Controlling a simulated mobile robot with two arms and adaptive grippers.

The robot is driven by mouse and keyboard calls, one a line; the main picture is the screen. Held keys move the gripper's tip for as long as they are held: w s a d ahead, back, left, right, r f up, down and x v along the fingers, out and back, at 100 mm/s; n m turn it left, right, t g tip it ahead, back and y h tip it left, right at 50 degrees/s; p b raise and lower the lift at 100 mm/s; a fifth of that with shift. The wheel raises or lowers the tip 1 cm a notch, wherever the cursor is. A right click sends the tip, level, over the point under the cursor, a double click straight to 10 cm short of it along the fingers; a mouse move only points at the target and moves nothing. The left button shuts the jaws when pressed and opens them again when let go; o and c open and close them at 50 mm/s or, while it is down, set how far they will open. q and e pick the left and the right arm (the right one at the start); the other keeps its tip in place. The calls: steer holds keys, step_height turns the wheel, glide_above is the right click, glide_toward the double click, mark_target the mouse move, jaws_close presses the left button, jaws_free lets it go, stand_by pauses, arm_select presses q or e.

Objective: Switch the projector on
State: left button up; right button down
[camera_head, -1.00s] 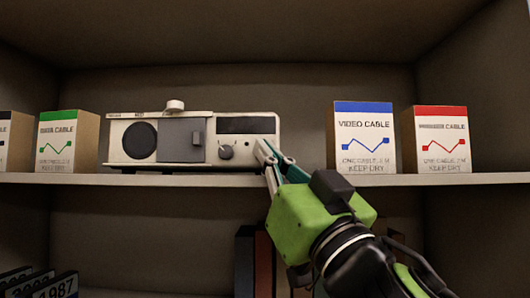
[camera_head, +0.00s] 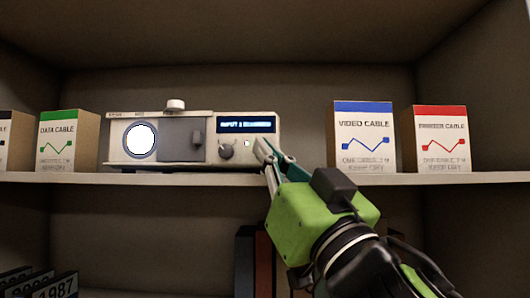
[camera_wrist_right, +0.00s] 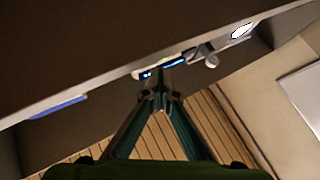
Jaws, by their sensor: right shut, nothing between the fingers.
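The projector (camera_head: 182,151) is a cream box on the shelf, left of centre in the head view. Its round lens (camera_head: 141,139) glows white and its display (camera_head: 247,125) is lit blue with text. A dark knob (camera_head: 226,151) and a small pale button (camera_head: 247,143) sit below the display. My right gripper (camera_head: 262,150) is shut and empty, its tips at the lower right of the projector's front; whether they touch it I cannot tell. In the wrist view the fingertips (camera_wrist_right: 161,98) are together below the lit projector front (camera_wrist_right: 160,67). My left gripper is not in view.
A data cable box (camera_head: 58,143) stands left of the projector. A video cable box (camera_head: 363,140) and a red-topped box (camera_head: 441,142) stand on the right. The shelf edge (camera_head: 400,179) runs below them. Binders (camera_head: 262,262) stand on the lower level.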

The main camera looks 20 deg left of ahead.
steer(key=s+d+b, duration=0.1)
steer(key=s, duration=0.4)
steer(key=shift+s+d, duration=0.35)
steer(key=shift+s, duration=0.05)
stand_by(0.4)
